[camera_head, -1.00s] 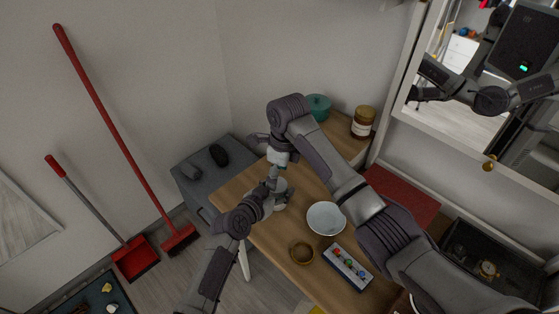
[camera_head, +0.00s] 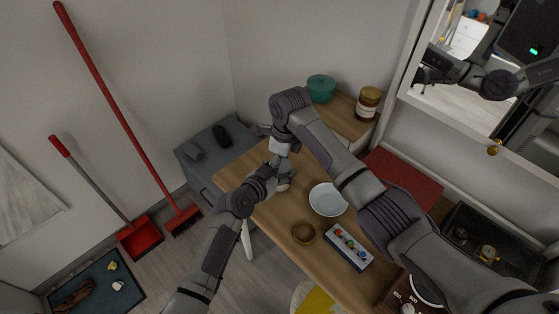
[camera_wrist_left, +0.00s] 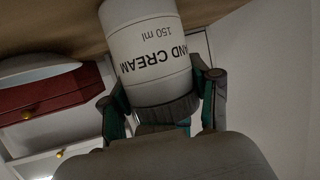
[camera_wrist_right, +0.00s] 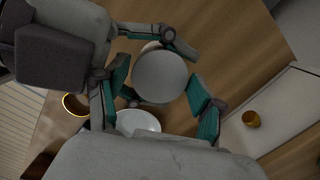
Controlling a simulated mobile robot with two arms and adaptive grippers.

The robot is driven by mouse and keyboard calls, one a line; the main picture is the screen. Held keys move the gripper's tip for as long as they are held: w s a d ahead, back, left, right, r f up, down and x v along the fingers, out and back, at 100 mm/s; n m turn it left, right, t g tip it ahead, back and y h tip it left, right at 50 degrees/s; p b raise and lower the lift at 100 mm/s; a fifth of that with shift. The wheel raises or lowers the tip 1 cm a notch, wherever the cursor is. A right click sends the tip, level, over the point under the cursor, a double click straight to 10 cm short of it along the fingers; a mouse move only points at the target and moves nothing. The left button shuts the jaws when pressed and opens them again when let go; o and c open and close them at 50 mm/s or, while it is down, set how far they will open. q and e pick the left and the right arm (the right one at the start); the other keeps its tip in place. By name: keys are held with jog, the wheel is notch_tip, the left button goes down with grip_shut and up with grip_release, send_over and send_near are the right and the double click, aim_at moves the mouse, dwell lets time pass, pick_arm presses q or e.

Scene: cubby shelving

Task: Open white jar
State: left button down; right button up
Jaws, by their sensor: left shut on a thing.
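The white jar (camera_head: 285,184) stands on the wooden table, mostly hidden by my arms in the head view. In the left wrist view the jar (camera_wrist_left: 155,50) appears upside down, with "HAND CREAM 150 ml" lettering and a grey ridged lid (camera_wrist_left: 165,113). My left gripper (camera_head: 274,174) is shut on the jar from the side, a finger on each side. My right gripper (camera_head: 281,152) points down above the jar. In the right wrist view its fingers (camera_wrist_right: 160,98) are open on either side of the round grey lid (camera_wrist_right: 160,75); contact cannot be told.
A white bowl (camera_head: 328,199), a brown bowl (camera_head: 303,232) and a tray with coloured pieces (camera_head: 348,246) stand on the table near the jar. A teal pot (camera_head: 321,88) and a brown jar (camera_head: 368,103) stand behind. A mirror (camera_head: 480,85) hangs at the right.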

jog(key=shift+o, duration=1.1)
notch_tip(320, 180, up, 4)
jog(key=shift+a+r, duration=0.15)
jog(key=shift+r, duration=0.3)
jog(key=c, duration=0.3)
jog(key=r, duration=0.2)
jog(key=d+r, duration=0.1)
jog(key=r, duration=0.3)
jog(key=shift+s+d+r, duration=0.25)
jog(key=shift+d+r, duration=0.05)
jog(key=shift+r, duration=0.05)
jog(key=shift+c, duration=0.3)
jog(key=f, duration=0.7)
jog(key=a+f, duration=0.1)
jog(key=f, duration=0.3)
jog(key=shift+w+f, duration=0.3)
